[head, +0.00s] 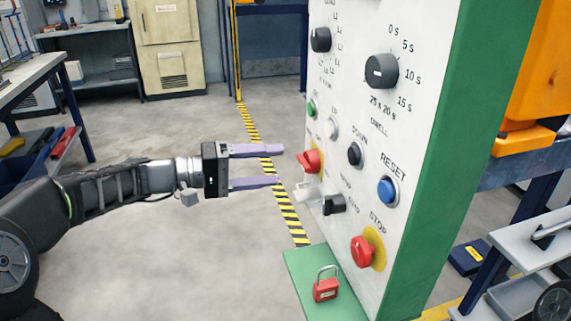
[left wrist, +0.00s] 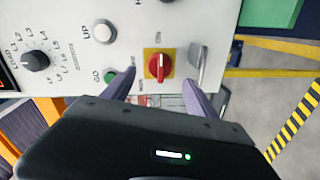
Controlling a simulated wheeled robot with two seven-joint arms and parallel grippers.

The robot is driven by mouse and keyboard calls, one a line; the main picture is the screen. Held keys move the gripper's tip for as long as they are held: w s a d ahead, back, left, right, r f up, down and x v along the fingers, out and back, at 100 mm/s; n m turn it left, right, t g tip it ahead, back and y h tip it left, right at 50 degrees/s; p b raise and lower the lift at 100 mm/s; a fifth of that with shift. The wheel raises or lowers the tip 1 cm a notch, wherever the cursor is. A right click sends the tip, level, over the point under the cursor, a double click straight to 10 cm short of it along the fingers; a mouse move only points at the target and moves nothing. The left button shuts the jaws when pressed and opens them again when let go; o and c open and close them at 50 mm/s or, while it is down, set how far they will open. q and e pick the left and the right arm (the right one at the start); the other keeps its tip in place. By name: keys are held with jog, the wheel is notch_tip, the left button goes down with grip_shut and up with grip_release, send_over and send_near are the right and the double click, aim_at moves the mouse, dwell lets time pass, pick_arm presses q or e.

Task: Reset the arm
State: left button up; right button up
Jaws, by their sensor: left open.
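My left arm comes in from the left in the head view. My left gripper (head: 257,168) is open and empty, with its two purple fingers pointing right at the control panel (head: 345,105). The fingertips are short of a red knob (head: 309,161) on the panel's left part. In the left wrist view, the open fingers (left wrist: 160,88) reach toward the panel face, with the red knob on its yellow plate (left wrist: 158,66) between and beyond them. A grey lever handle (left wrist: 196,52) is beside the knob there. My right gripper is not seen.
The panel has a blue RESET button (head: 387,190), a red STOP button (head: 362,251) and black dials (head: 381,71). A red padlock (head: 326,286) rests on the green base (head: 307,264). A workbench (head: 30,72) is at left. The floor (head: 200,120) around the arm is clear.

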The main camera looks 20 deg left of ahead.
pick_arm(q)
jog(key=shift+s+a, duration=0.2)
jog(key=shift+a, duration=0.15)
